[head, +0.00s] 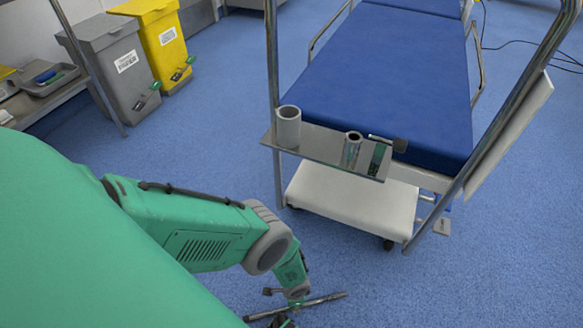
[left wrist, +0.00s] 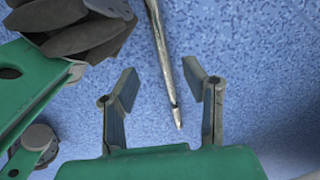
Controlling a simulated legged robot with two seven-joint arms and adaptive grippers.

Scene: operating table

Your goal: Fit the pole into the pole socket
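The pole (head: 326,299) is a thin grey metal rod, lying slantwise at the bottom of the head view. In the left wrist view the pole (left wrist: 163,55) runs down from the top edge, its end between my left gripper's fingers. My left gripper (left wrist: 162,78) is open, with gaps on both sides of the pole; its wrist reaches the rod in the head view. Dark jointed parts (left wrist: 80,38) at upper left may be my right gripper; their grip is unclear. A metal shelf (head: 322,148) bears a wide pale tube (head: 288,126) and a narrower metal tube (head: 352,148). Which is the pole socket is unclear.
The shelf is at the foot of a bed with a blue mattress (head: 395,70), beside upright metal rails (head: 272,60). Grey (head: 122,68) and yellow (head: 168,42) bins stand at upper left. Blue floor (head: 480,285) is clear at lower right.

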